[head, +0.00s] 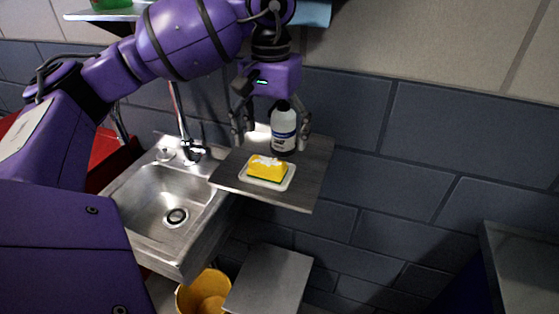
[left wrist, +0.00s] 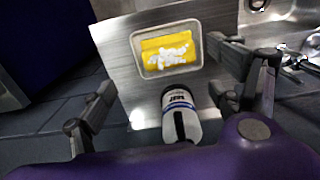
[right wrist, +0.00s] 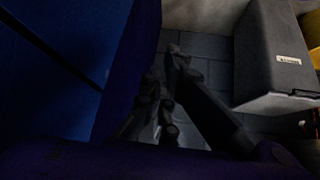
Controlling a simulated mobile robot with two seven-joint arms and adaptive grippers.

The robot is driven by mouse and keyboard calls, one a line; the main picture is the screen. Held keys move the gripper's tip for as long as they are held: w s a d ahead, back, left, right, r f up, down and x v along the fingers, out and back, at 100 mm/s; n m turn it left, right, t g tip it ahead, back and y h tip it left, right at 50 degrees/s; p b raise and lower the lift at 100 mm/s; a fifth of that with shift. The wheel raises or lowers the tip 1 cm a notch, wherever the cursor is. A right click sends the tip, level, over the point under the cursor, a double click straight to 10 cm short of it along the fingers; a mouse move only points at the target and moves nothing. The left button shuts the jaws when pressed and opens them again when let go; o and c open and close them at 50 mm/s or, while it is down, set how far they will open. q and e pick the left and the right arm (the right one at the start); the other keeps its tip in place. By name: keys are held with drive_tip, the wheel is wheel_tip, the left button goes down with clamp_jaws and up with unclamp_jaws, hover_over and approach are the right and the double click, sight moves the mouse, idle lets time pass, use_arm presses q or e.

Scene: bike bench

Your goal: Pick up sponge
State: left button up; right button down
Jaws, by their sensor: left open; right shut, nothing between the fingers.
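A yellow sponge (head: 267,168) with white foam on top lies on a small pale dish on the metal side shelf (head: 308,190) right of the sink. It also shows in the left wrist view (left wrist: 155,54), ahead of the fingers. My left gripper (head: 270,135) is open above the back of the shelf. A white bottle with a dark cap (head: 284,130) stands between or just beyond its fingers in the head view; I cannot tell whether they touch it. The bottle also shows in the left wrist view (left wrist: 181,115). My right gripper (right wrist: 168,85) is shut and empty, away from the shelf.
A steel sink (head: 165,200) with a tap (head: 190,150) adjoins the shelf on the left. Below are a yellow bucket (head: 203,295) and a grey-topped box (head: 270,280). A tiled wall (head: 420,130) stands behind. A grey box (right wrist: 280,60) shows in the right wrist view.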

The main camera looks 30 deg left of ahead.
sight(268, 161)
use_arm(q)
drive_tip(key=shift+a+f, duration=0.3)
drive_tip(key=shift+f, duration=0.4)
drive_tip(key=shift+s+a+f+p, duration=0.15)
drive_tip(key=shift+s+f+p, duration=0.15)
drive_tip(key=shift+s+f, duration=0.4)
drive_tip(key=f, duration=0.2)
drive_tip(key=w+f, duration=0.1)
drive_tip(key=shift+a+f+p, duration=0.2)
drive_tip(key=shift+f+p, duration=0.1)
drive_tip(key=shift+f, duration=0.25)
drive_tip(key=shift+s, duration=0.15)
drive_tip(key=shift+c, duration=0.7)
drive_tip(key=c, duration=0.8)
drive_tip(key=shift+c, duration=0.5)
use_arm(e)
drive_tip(key=shift+w+r, duration=0.2)
drive_tip(key=shift+r, duration=0.55)
drive_tip(key=shift+s, duration=0.1)
